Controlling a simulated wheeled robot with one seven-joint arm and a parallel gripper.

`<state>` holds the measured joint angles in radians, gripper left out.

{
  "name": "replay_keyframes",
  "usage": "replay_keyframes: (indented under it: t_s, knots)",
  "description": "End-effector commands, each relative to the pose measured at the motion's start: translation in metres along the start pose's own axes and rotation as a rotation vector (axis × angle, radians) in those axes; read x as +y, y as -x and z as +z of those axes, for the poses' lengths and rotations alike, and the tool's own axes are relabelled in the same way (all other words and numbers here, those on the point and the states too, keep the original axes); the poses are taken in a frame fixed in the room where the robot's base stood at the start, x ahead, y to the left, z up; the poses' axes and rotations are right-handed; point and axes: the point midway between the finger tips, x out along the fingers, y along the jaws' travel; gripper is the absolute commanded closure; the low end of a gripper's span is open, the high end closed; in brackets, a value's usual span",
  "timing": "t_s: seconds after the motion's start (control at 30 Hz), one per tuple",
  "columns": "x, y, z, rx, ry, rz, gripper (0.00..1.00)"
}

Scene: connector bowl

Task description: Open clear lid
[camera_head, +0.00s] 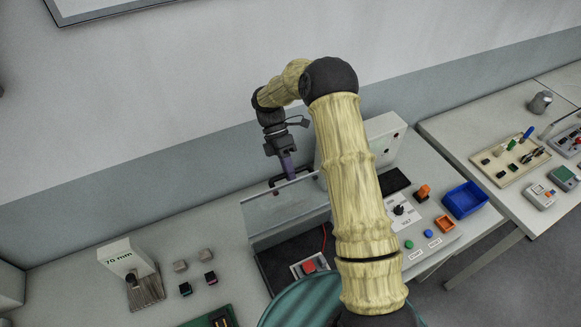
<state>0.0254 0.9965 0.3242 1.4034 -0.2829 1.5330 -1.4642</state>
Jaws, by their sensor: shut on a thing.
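The clear lid (272,212) is a see-through panel on the bench station, left of my arm. It appears raised at a slant above a dark recess (283,252); its exact angle is hard to tell. A dark handle (273,183) sits at its upper edge. My gripper (288,174), with purple fingers, reaches down to this edge and is shut on the handle. The fingertips are small in view and the grip itself is partly hidden. My arm covers the right part of the lid and station.
A red button on a light box (309,266) with a red cable lies by the recess. A white box (385,135) stands behind my arm. A control panel (412,215) and blue bin (465,199) are right. A 70 mm block (122,257) and small blocks stand left.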

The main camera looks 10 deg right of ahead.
Motion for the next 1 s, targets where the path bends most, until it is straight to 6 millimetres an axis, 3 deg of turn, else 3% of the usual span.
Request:
replay_keyframes:
  t_s: [0.03, 0.47, 0.5, 0.6, 1.0]
  knots:
    - [0.0047, -0.0083, 0.0002, 0.001, 0.002, -0.008, 1.00]
    - [0.0036, -0.0102, 0.0025, 0.006, -0.003, -0.019, 1.00]
    - [0.0036, -0.0102, 0.0025, 0.006, -0.003, -0.019, 0.84]
    - [0.0033, -0.0093, 0.0024, 0.006, -0.003, -0.017, 0.64]
    - [0.0032, -0.0022, -0.0005, 0.003, -0.001, -0.014, 0.64]
